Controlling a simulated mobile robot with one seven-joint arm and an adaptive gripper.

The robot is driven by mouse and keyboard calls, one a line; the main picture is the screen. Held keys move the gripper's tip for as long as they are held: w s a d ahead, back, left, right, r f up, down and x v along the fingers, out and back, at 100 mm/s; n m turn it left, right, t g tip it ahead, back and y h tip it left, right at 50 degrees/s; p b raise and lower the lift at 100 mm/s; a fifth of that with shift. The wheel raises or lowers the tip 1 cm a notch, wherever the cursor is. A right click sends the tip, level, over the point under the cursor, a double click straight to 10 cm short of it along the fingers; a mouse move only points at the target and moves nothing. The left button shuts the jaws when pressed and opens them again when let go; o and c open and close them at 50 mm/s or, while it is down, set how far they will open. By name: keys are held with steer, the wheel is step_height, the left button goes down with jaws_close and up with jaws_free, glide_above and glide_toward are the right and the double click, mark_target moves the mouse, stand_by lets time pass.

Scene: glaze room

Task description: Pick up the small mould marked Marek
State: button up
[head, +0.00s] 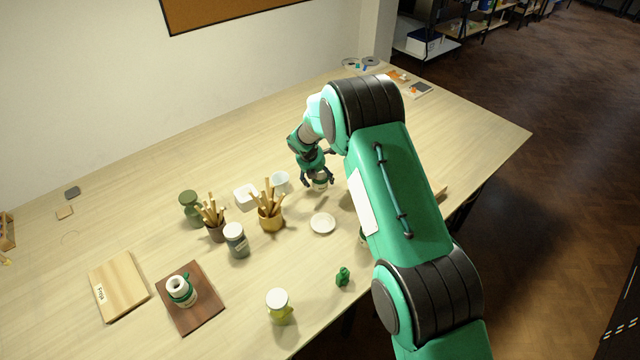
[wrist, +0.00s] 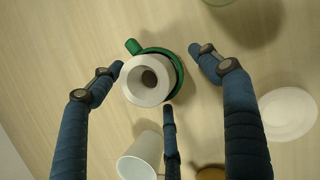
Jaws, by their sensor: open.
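A small white round mould with a hole in its top and a green band with a stub sits in the wrist view (wrist: 147,80) on the table. In the head view this mould (head: 321,185) is partly hidden by my fingers. My gripper (wrist: 157,74) is open, its three fingers spread around the mould with gaps showing; it also shows in the head view (head: 318,178). I cannot read a name on this mould. A similar white and green mould (head: 180,289) stands on a dark brown board (head: 205,312) at the lower left.
A white cup (head: 280,179), a tool pot (head: 271,221) and a white dish (head: 322,224) stand close to my gripper. Jars (head: 236,241) and a pale board (head: 118,287) are further left. Something dark green is half hidden under my arm.

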steer(key=shift+x, duration=1.65)
steer(key=shift+w, duration=0.1)
steer(key=shift+c, duration=0.2)
steer(key=shift+r, duration=0.1)
steer(key=c, duration=1.3)
